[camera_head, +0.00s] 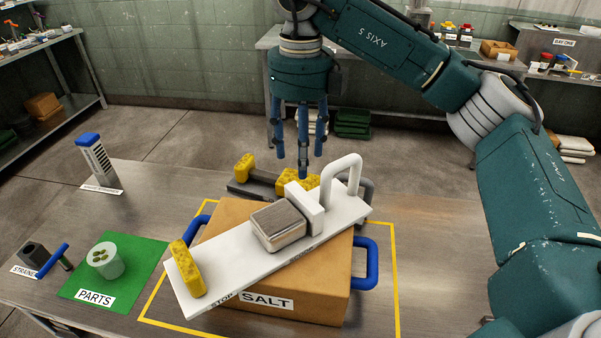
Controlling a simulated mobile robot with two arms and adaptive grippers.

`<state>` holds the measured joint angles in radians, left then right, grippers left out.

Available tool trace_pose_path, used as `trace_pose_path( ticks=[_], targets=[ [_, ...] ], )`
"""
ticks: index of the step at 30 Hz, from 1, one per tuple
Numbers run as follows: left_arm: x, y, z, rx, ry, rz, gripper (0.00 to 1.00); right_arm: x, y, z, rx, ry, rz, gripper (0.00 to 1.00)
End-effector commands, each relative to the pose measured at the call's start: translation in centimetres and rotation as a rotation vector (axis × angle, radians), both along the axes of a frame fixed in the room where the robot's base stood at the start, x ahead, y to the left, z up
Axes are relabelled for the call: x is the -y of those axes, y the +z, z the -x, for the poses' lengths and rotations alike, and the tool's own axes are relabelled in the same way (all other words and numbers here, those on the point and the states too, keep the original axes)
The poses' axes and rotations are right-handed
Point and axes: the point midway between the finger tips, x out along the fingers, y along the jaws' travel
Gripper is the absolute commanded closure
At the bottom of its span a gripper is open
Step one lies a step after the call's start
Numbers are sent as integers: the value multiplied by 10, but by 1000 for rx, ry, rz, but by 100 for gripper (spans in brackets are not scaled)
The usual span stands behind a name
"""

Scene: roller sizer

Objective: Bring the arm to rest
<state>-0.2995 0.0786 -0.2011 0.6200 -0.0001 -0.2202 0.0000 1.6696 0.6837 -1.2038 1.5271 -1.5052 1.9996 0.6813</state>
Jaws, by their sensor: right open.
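My right arm comes in from the right. Its gripper (297,150) points down, open and empty, with its blue fingers apart above the back of the table. Below it, a white board (240,268) with a white handle lies slantwise on top of a brown box labelled SALT (330,290). A grey-brown block (278,226) sits on the board against a white upright piece. A yellow sponge-like piece (187,270) is at the board's left end. My left gripper does not show.
A green mat labelled PARTS (80,292) holds a white cup (104,261). A mallet-like tool (52,260) lies at the left edge, and a blue-topped upright piece (97,160) stands at the back left. A grey bar with yellow pieces (250,187) lies behind the box. The table's right side is bare.

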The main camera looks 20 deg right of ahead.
Motion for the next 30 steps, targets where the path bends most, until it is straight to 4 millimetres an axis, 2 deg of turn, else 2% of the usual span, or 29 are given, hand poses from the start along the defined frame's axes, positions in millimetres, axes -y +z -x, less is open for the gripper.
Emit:
trace_pose_path(
  ticks=[5,20,30],
  targets=[
    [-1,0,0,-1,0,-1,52,0,11,0,-1,0,0,47],
    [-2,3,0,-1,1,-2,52,0,14,0,-1,0,0,47],
    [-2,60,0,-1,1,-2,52,0,71,0,-1,0,0,47]
  ],
)
